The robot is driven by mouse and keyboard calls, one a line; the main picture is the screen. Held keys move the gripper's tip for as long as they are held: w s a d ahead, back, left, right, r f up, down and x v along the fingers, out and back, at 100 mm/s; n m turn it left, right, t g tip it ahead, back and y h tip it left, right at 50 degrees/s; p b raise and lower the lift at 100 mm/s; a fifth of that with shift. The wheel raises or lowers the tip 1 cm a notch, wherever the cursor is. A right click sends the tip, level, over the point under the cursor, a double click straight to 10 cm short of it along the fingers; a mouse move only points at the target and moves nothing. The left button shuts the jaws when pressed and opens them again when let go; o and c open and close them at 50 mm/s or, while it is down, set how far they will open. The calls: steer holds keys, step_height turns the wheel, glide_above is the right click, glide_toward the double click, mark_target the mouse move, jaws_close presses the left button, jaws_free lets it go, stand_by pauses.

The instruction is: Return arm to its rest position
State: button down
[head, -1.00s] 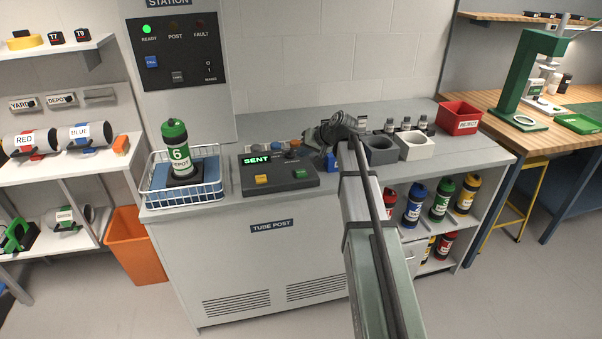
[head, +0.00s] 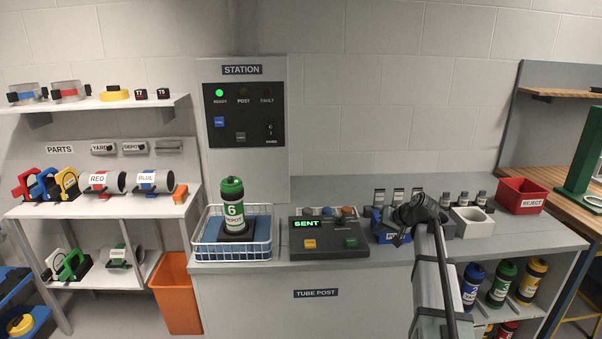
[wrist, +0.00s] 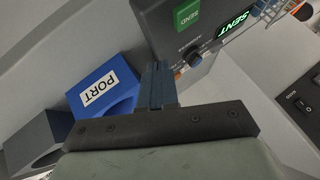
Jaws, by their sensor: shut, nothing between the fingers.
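My gripper (head: 398,239) is at the end of the arm, over the counter to the right of the control box. In the wrist view its fingers (wrist: 158,84) are pressed together with nothing between them. The control box (head: 329,255) reads SENT in green. It also shows at the top of the wrist view (wrist: 165,42). A blue block labelled PORT (wrist: 104,90) lies left of the fingers in the wrist view; in the head view my gripper partly hides it. A green-capped tube marked 6 DEPOT (head: 233,210) stands upright in a wire basket (head: 206,247).
A grey block (wrist: 36,138) stands beside the blue one. A white holder (head: 472,221) and a red REJECT bin (head: 521,196) stand further right. Small bottles line the counter behind. An orange bin (head: 178,292) stands on the floor at left. The air above the counter is free.

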steer(key=s+d+f+h, duration=0.1)
steer(key=s+d+f, duration=0.3)
steer(key=d, duration=0.3)
steer(key=s+d+f, duration=0.3)
steer(key=d, duration=0.4)
steer(key=s+a+f+g, duration=0.2)
steer(key=s+a+f, duration=0.4)
steer(key=f, duration=0.5)
steer(key=s+a+f+g, duration=0.3)
steer(key=s+a+f, duration=0.35)
steer(key=f, duration=0.35)
steer(key=s+a+f+g, duration=0.2)
steer(key=s+a+f, duration=0.4)
steer(key=f, duration=0.5)
steer(key=s+a+f+g+h, duration=0.1)
steer(key=s+a+f+g, duration=0.1)
steer(key=s, duration=0.9)
steer(key=s+a+f+n+g+h, duration=0.1)
steer(key=s+a+f+g, duration=0.1)
steer(key=s+a+f, duration=0.2)
steer(key=s+a+f+n+g+h, duration=0.1)
steer(key=s+a+f+g, duration=0.2)
steer(key=s, duration=1.5)
step_height(320, 180, down, 4)
steer(key=shift+f+h, duration=0.25)
steer(key=shift+h, duration=0.05)
